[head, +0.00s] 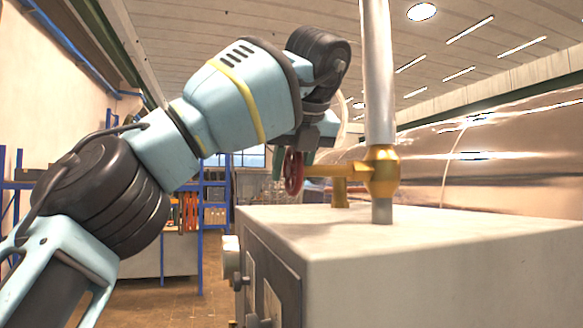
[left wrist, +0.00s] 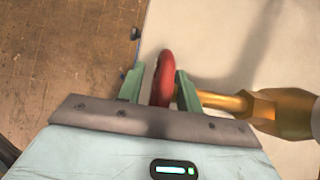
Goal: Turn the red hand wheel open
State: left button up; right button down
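The red hand wheel (head: 293,174) sits at the left end of a brass valve stem (head: 330,170), above the pale cabinet. In the head view my left arm reaches over from the left, and my left gripper (head: 292,160) points down at the wheel. In the left wrist view the wheel (left wrist: 162,78) is seen edge-on between the two green fingers of the gripper (left wrist: 160,86). A gap shows between the wheel and the left finger; the right finger is very close to it, and contact cannot be told. My right gripper is not in view.
The pale cabinet (head: 440,240) fills the lower right, with knobs on its dark front. A vertical metal pipe (head: 378,80) rises through the brass valve body (head: 382,172). A large shiny vessel (head: 500,155) lies behind. Blue shelving (head: 215,195) stands farther back.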

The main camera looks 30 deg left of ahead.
pick_arm(q)
jog(key=shift+v, duration=3.9)
jog(key=shift+f, duration=0.15)
